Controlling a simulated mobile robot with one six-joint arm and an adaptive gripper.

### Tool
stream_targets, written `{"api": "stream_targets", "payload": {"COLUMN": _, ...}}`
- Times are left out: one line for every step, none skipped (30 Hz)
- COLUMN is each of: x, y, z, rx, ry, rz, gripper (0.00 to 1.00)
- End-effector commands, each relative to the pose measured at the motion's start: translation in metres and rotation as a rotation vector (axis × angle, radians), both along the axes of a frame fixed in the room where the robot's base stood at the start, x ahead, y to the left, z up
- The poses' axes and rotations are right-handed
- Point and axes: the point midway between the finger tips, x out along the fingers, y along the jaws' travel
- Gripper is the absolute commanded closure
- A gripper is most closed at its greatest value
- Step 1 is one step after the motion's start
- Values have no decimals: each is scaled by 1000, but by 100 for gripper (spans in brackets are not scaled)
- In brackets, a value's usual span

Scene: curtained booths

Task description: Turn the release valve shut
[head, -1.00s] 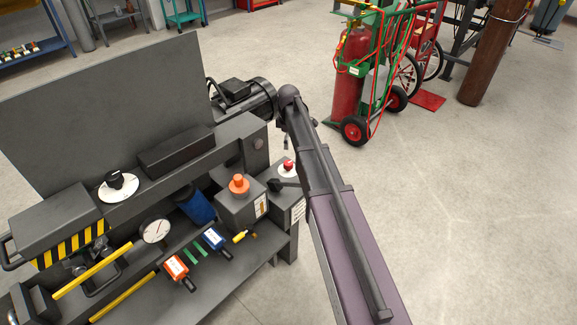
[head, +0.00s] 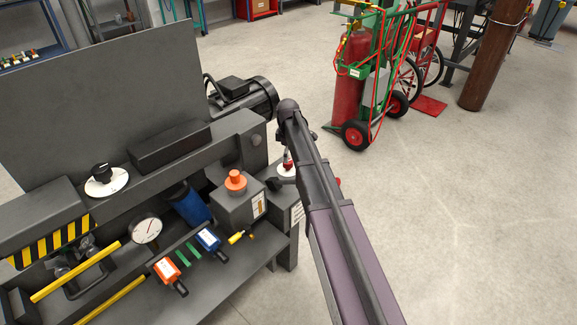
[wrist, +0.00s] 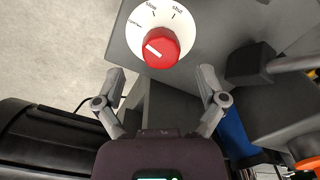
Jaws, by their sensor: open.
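The release valve is a red knob (wrist: 161,47) on a white dial (wrist: 143,22) marked with several words, among them "slow" and "shut". The knob's white mark points left, away from "shut". My gripper (wrist: 162,77) is open, with one finger on each side below the knob in the wrist view. Nothing is between the fingers, and they look apart from the knob. In the head view the white dial (head: 287,171) shows beside my arm, and the red knob is mostly hidden there.
A grey box with an orange button (head: 235,181) stands left of the valve. A pressure gauge (head: 146,231), a black knob (head: 102,173) and a motor (head: 245,97) are on the same bench. The floor to the right is clear up to a gas cylinder cart (head: 350,80).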

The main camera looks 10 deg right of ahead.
Motion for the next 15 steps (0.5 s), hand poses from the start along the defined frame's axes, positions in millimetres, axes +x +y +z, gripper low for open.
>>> {"api": "stream_targets", "payload": {"x": 0, "y": 0, "z": -8, "rx": 0, "ry": 0, "rz": 0, "gripper": 10}}
{"api": "stream_targets", "payload": {"x": 0, "y": 0, "z": -11, "rx": 0, "ry": 0, "rz": 0, "gripper": 10}}
{"api": "stream_targets", "payload": {"x": 0, "y": 0, "z": -14, "rx": 0, "ry": 0, "rz": 0, "gripper": 10}}
{"api": "stream_targets", "payload": {"x": 0, "y": 0, "z": -16, "rx": 0, "ry": 0, "rz": 0, "gripper": 10}}
{"api": "stream_targets", "payload": {"x": 0, "y": 0, "z": -18, "rx": 0, "ry": 0, "rz": 0, "gripper": 10}}
{"api": "stream_targets", "payload": {"x": 0, "y": 0, "z": -21, "rx": 0, "ry": 0, "rz": 0, "gripper": 10}}
{"api": "stream_targets", "payload": {"x": 0, "y": 0, "z": -23, "rx": 0, "ry": 0, "rz": 0, "gripper": 10}}
{"api": "stream_targets", "payload": {"x": 0, "y": 0, "z": -25, "rx": 0, "ry": 0, "rz": 0, "gripper": 10}}
{"api": "stream_targets", "payload": {"x": 0, "y": 0, "z": -27, "rx": 0, "ry": 0, "rz": 0, "gripper": 10}}
{"api": "stream_targets", "payload": {"x": 0, "y": 0, "z": -29, "rx": 0, "ry": 0, "rz": 0, "gripper": 10}}
{"api": "stream_targets", "payload": {"x": 0, "y": 0, "z": -30, "rx": 0, "ry": 0, "rz": 0, "gripper": 10}}
{"api": "stream_targets", "payload": {"x": 0, "y": 0, "z": -32, "rx": 0, "ry": 0, "rz": 1, "gripper": 10}}
{"api": "stream_targets", "payload": {"x": 0, "y": 0, "z": -33, "rx": 0, "ry": 0, "rz": 1, "gripper": 10}}
{"api": "stream_targets", "payload": {"x": 0, "y": 1, "z": -33, "rx": 0, "ry": 0, "rz": 1, "gripper": 10}}
{"api": "stream_targets", "payload": {"x": 0, "y": 1, "z": -34, "rx": 0, "ry": 0, "rz": 1, "gripper": 10}}
